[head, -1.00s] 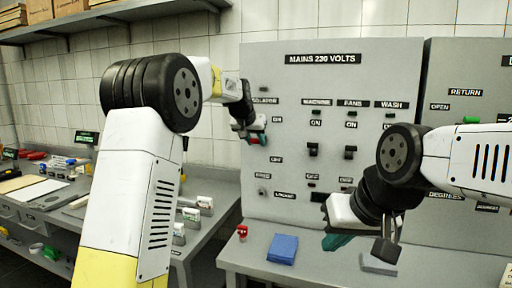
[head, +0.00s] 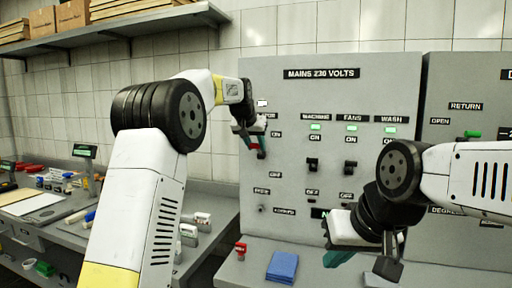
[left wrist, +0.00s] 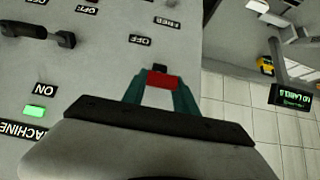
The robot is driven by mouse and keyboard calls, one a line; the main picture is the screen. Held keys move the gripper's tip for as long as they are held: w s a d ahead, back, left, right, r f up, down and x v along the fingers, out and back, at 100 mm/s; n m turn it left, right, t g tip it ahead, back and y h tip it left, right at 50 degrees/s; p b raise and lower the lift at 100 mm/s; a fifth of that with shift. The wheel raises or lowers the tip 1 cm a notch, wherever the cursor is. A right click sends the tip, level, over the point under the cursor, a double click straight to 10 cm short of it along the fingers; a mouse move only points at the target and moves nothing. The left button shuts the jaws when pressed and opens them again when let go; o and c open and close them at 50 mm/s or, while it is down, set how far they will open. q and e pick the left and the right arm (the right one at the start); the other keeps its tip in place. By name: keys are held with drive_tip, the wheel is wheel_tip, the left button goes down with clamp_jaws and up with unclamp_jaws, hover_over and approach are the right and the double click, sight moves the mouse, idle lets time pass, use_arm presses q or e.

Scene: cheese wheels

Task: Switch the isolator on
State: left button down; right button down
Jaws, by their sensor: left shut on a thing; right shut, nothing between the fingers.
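The isolator is on the grey panel (head: 335,90) at its left side. Its lamp (head: 262,103) shows white. My left gripper (head: 260,148) is at the panel beside the isolator's ON label. In the left wrist view its teal fingers are shut on the red isolator handle (left wrist: 162,80), with the OFF and FREE labels beyond. Most of the handle is hidden by the gripper in the head view. My right gripper (head: 336,259) is shut and empty, low in front of the panel.
The machine switch (head: 313,163) and fans switch (head: 350,166) stand right of the isolator, under green lamps; the wash lamp (head: 389,130) is green too. A blue block (head: 283,266) and a red item (head: 240,250) rest on the ledge. A side bench is at left.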

use_arm(q)
drive_tip(key=shift+w+r, duration=0.1)
drive_tip(key=shift+r, duration=0.1)
drive_tip(key=c, duration=1.1)
unclamp_jaws()
drive_tip(key=shift+o, duration=0.7)
drive_tip(key=shift+f, duration=0.15)
drive_tip(key=v, duration=0.7)
drive_tip(key=shift+s+r, duration=0.25)
drive_tip(key=shift+r, duration=0.05)
